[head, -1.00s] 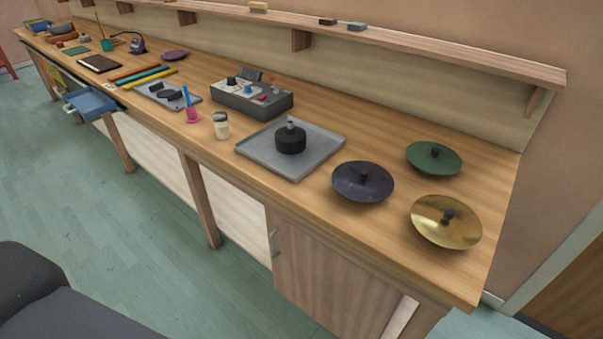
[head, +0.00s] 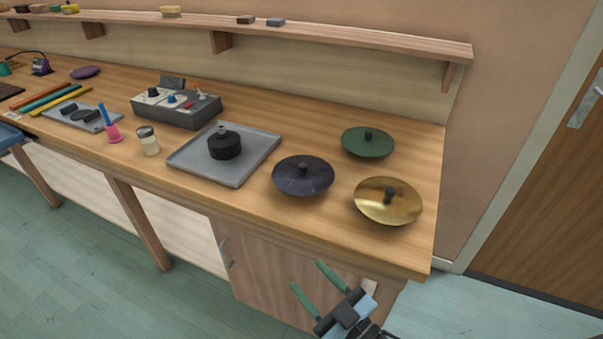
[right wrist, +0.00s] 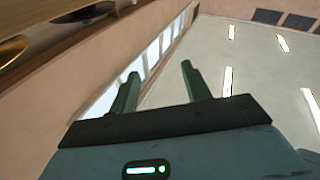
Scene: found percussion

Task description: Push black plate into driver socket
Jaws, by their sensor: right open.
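The black plate (head: 303,177) is a dark, round, shallow dish with a small black knob, lying on the wooden bench right of the grey tray. The driver (head: 225,147) is a black cylinder with a metal socket stub (head: 222,129) on top, standing on the grey square tray (head: 187,164). My right gripper (head: 308,275) is open and empty, in front of the bench and below its top, apart from the plate. In the right wrist view its two green fingers (right wrist: 160,85) stand apart with nothing between them. My left gripper is out of view.
A green plate (head: 368,144) and a brass plate (head: 388,203) lie right of the black plate. A control box (head: 177,107) stands behind the tray. A jar (head: 148,141) and a pink cup (head: 113,134) stand to its left. A shelf (head: 350,37) overhangs the back.

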